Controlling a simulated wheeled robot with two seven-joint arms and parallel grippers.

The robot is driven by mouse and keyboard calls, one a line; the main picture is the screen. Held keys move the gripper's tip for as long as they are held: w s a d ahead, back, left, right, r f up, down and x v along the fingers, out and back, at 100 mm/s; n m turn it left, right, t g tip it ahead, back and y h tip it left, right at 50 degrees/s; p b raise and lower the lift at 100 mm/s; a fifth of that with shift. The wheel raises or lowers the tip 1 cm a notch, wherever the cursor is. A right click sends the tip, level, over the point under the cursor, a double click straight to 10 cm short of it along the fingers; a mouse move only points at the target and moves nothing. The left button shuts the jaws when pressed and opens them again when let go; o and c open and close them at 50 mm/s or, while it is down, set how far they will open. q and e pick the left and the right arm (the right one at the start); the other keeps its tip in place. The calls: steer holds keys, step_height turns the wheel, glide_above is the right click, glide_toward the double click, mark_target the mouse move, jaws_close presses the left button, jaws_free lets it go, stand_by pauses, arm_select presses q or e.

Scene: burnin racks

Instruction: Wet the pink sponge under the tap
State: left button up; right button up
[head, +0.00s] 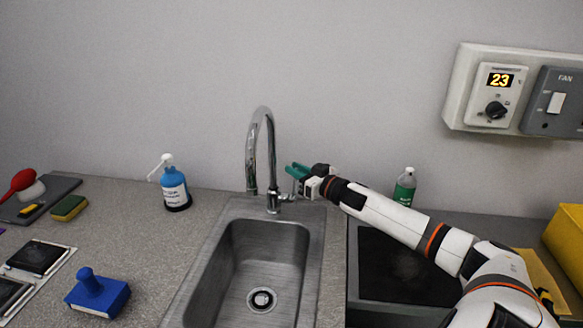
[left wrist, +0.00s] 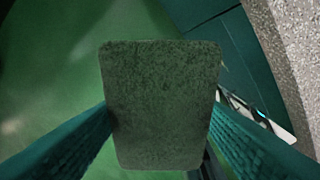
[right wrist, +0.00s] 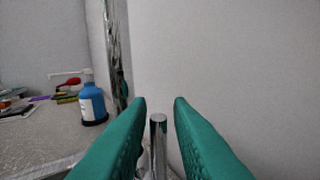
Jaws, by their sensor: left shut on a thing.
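The chrome tap (head: 252,150) rises behind the steel sink (head: 228,262), its spout curving over the basin. No water stream shows. My right gripper (head: 297,172) is beside the tap, to its right. In the right wrist view its green fingers are open, with the tap's metal lever (right wrist: 158,145) between them; I cannot tell whether they touch it. In the left wrist view, my left gripper (left wrist: 162,135) is shut on a block with a rough dark-green face (left wrist: 160,85), like a sponge's scouring side. No pink shows. The left gripper is out of the head view.
A blue pump bottle (head: 174,188) stands left of the sink. A blue handled block (head: 98,294) and a yellow-green sponge (head: 69,207) lie on the left counter. A green bottle (head: 405,187) stands right of the tap, behind my right arm. A dark basin (head: 395,268) adjoins the sink.

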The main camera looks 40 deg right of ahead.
steer(key=shift+w+a, duration=0.1)
steer(key=shift+w, duration=0.95)
steer(key=shift+c, duration=0.6)
jaws_close()
